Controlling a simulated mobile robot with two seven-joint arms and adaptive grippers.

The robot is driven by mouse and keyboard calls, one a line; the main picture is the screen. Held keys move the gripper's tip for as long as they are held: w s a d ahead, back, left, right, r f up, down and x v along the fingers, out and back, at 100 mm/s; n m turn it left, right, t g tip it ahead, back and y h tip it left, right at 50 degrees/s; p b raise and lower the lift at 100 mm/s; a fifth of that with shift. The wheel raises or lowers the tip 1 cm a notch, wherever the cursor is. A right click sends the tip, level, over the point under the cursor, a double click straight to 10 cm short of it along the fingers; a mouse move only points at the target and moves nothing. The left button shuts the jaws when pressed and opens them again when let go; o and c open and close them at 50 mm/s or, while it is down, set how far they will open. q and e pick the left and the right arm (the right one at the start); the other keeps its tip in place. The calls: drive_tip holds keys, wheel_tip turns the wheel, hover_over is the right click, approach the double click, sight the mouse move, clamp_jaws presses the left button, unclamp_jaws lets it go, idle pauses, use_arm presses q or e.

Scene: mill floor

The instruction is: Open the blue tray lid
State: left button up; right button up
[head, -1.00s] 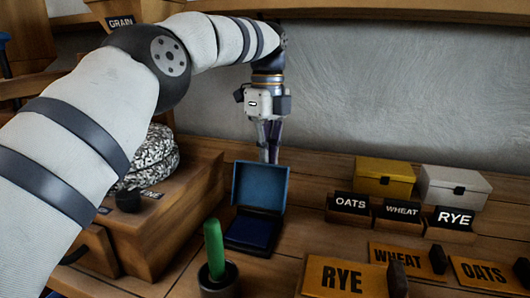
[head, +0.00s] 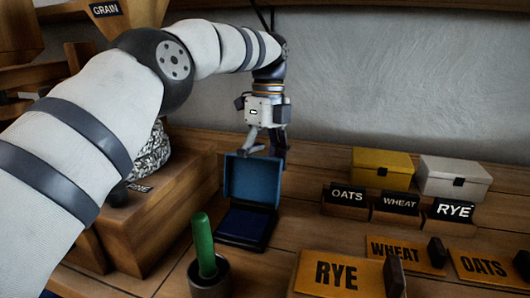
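The blue tray (head: 243,226) sits on the wooden bench at the centre of the head view, with a dark blue inside. Its lid (head: 252,181) stands raised, nearly upright, at the tray's back edge. My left gripper (head: 263,153) points down at the lid's top edge, seemingly just behind it. Its fingers are spread apart with nothing between them. The lid may hide part of the fingertips, and I cannot tell whether they touch it. My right gripper is not in view.
A green-handled stamp (head: 204,246) stands in a dark cup in front of the tray. A wooden box (head: 160,215) is on the left. Yellow (head: 382,168) and white (head: 453,178) boxes, label holders and a RYE plate (head: 340,274) are on the right.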

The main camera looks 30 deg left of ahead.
use_arm(q)
drive_tip(key=shift+s+a+f, duration=0.2)
drive_tip(key=shift+s, duration=0.05)
drive_tip(key=shift+a+r, duration=0.2)
drive_tip(key=shift+r, duration=0.05)
idle(0.3)
